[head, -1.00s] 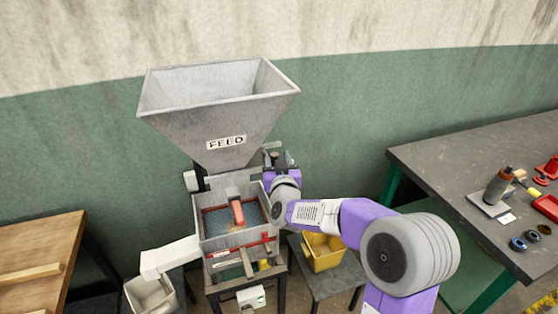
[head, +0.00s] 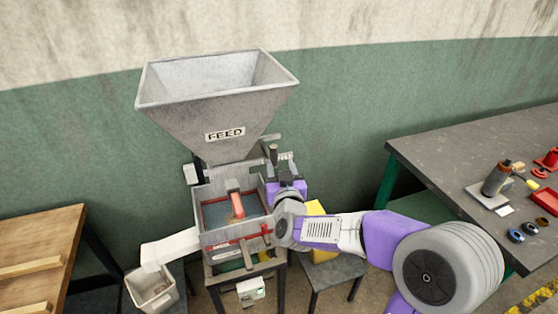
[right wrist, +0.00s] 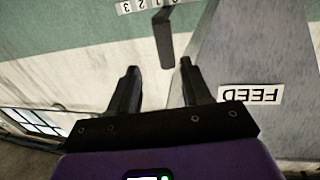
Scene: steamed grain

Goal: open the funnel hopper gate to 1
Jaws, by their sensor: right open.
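The grey funnel hopper (head: 212,118) marked FEED stands above the mill, and its side shows in the right wrist view (right wrist: 228,60). A dark upright gate handle (head: 273,153) is at the hopper's lower right; it also shows in the right wrist view (right wrist: 163,38). A number scale (right wrist: 140,5) with digits 1, 2 and 3 lies beside the handle. My right gripper (right wrist: 158,67) is open and empty, with the handle's end appearing between its fingertips. In the head view my right gripper (head: 281,168) is just below the handle, partly hidden. The left gripper is out of view.
The mill body (head: 232,215) has a red-edged tray below the hopper and a white chute (head: 170,249) over a bin (head: 152,290). A yellow container (head: 316,208) stands behind my arm. A wooden table (head: 40,245) is left, a grey workbench (head: 440,150) with tools right.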

